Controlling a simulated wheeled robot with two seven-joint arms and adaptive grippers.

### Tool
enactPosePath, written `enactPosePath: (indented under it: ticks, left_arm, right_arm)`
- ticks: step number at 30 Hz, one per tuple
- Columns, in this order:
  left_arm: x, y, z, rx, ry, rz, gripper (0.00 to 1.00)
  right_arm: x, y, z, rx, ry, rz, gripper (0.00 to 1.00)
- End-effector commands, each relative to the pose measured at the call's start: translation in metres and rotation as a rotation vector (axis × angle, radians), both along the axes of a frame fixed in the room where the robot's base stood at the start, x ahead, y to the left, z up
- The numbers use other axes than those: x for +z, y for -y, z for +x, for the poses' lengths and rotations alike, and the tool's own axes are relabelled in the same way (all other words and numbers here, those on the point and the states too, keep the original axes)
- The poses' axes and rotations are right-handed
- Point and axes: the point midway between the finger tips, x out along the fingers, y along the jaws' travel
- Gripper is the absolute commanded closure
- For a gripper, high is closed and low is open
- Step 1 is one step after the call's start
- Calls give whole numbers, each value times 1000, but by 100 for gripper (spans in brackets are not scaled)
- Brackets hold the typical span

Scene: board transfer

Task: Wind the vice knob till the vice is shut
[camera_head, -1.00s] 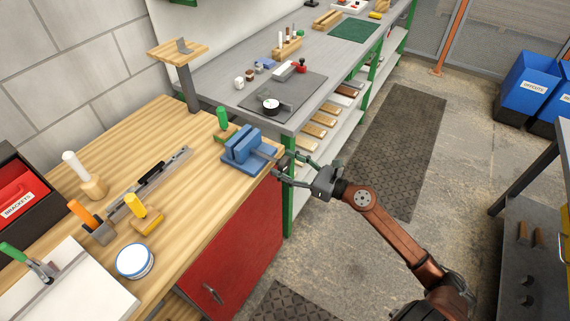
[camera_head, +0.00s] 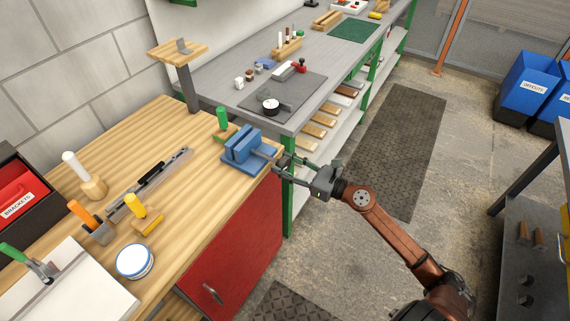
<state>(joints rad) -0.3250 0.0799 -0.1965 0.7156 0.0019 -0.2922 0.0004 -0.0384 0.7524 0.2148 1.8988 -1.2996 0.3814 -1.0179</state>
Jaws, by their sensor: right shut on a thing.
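The blue vice (camera_head: 243,148) stands on the wooden bench near its right end. Its spindle side faces right, past the bench edge. My right gripper (camera_head: 285,163) is at that side, its fingers closed around the vice knob. The knob itself is mostly hidden by the fingers and too small to make out. Whether a gap shows between the vice jaws is hard to tell from here. My left gripper is not in view.
The wooden bench (camera_head: 185,200) holds a white-lidded tin (camera_head: 135,261), a yellow-handled tool (camera_head: 137,207) and a metal rail (camera_head: 150,183). A green-handled tool (camera_head: 222,120) stands close behind the vice. A grey bench (camera_head: 225,85) adjoins at the back.

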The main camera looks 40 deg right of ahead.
Motion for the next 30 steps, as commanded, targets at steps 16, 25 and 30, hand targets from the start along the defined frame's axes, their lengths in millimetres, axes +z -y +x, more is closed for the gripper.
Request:
enactPosePath:
  ticks: [16, 25, 30]
  left_arm:
    - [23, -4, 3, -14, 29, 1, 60]
    - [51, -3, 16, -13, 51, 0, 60]
    - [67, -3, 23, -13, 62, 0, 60]
  right_arm:
    - [5, 1, 0, -1, -99, 244, 82]
    - [4, 3, 1, -1, -208, 507, 82]
    - [4, 4, 1, -1, -269, 656, 82]
